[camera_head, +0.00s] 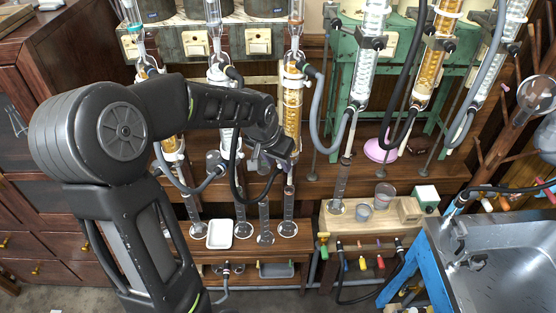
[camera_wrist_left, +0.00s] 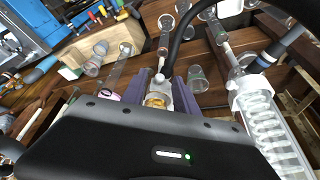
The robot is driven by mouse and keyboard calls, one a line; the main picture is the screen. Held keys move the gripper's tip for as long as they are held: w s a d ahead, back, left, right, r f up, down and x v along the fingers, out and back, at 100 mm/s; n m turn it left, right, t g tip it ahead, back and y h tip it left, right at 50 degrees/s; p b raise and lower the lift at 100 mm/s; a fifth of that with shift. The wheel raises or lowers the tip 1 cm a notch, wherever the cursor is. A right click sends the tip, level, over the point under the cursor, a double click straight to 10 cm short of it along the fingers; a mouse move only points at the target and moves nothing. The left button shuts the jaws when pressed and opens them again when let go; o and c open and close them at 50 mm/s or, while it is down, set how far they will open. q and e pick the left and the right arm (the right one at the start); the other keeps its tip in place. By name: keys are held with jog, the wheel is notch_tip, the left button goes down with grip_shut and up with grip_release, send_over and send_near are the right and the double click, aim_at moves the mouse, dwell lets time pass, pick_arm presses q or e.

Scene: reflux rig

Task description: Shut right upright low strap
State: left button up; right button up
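Several upright glass columns stand in the rig. My left gripper (camera_head: 282,158) is at the lower end of an amber-filled column (camera_head: 292,105), the third large one from the left in the head view. In the left wrist view, the two purple-grey fingers (camera_wrist_left: 158,92) stand on either side of a white collar (camera_wrist_left: 160,82) with amber below it. The fingers are apart; I cannot tell whether they touch the collar. I cannot make out a strap clearly, as my gripper and arm hide this part of the column. My right gripper is not in view.
Grey hoses (camera_head: 318,120) hang close to the gripper. Glass cylinders (camera_head: 288,215) and a white tray (camera_head: 219,234) stand on the shelf below. Small beakers (camera_head: 383,195) and a wooden block (camera_head: 408,210) are to the right. A steel sink (camera_head: 490,255) is at far right.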

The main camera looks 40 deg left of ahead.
pick_arm(q)
jog(key=shift+c, duration=0.3)
grip_shut()
dwell(0.4)
